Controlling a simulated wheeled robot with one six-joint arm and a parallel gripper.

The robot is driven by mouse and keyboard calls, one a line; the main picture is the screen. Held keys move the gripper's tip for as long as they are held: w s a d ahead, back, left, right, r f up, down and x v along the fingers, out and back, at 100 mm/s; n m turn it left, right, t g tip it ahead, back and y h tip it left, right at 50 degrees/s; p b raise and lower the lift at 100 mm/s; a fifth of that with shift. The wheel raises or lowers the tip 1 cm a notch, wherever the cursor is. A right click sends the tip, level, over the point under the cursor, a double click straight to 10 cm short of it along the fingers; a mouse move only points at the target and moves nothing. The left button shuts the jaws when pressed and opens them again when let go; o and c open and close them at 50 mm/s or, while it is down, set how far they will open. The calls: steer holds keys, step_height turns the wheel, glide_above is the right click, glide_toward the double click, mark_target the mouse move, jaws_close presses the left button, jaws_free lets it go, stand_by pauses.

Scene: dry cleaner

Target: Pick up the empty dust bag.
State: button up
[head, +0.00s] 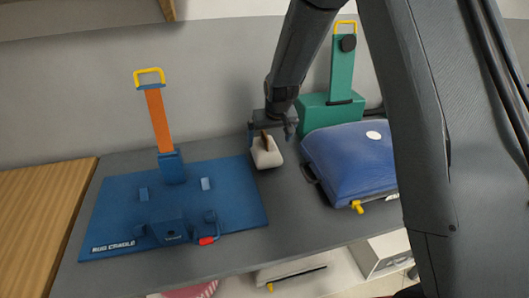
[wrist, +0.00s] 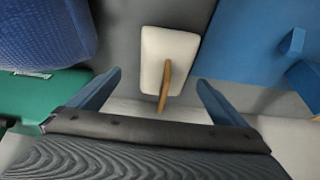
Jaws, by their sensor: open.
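A flat pale bag (head: 290,271) with a dark bar and a yellow knob lies on the shelf below the counter. It looks like the empty dust bag, though the counter edge partly hides it. A plump blue bag (head: 350,155) with a similar yellow knob lies on the counter at right. My gripper (head: 270,135) is open above the counter, far from the pale bag. A cream block with a brown handle (head: 267,154) is just below it. In the wrist view this block (wrist: 168,50) lies ahead, its handle pointing between the open fingers (wrist: 160,82).
A blue rug cradle (head: 110,215) with an orange upright stands at left on the grey counter (head: 240,260). A green stand (head: 330,110) is behind the blue bag. A white box (head: 385,252) is on the lower shelf. A wooden surface (head: 40,220) adjoins at left.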

mark_target(265, 145)
steer(key=shift+a+p+x, duration=0.25)
steer(key=shift+p+x, duration=0.5)
steer(key=shift+x, duration=1.3)
steer(key=shift+a+p+x, duration=0.2)
steer(key=shift+p+x, duration=0.55)
steer(key=shift+x, duration=1.25)
steer(key=shift+s, duration=0.1)
steer(key=c, duration=1.2)
steer(key=shift+r, duration=0.1)
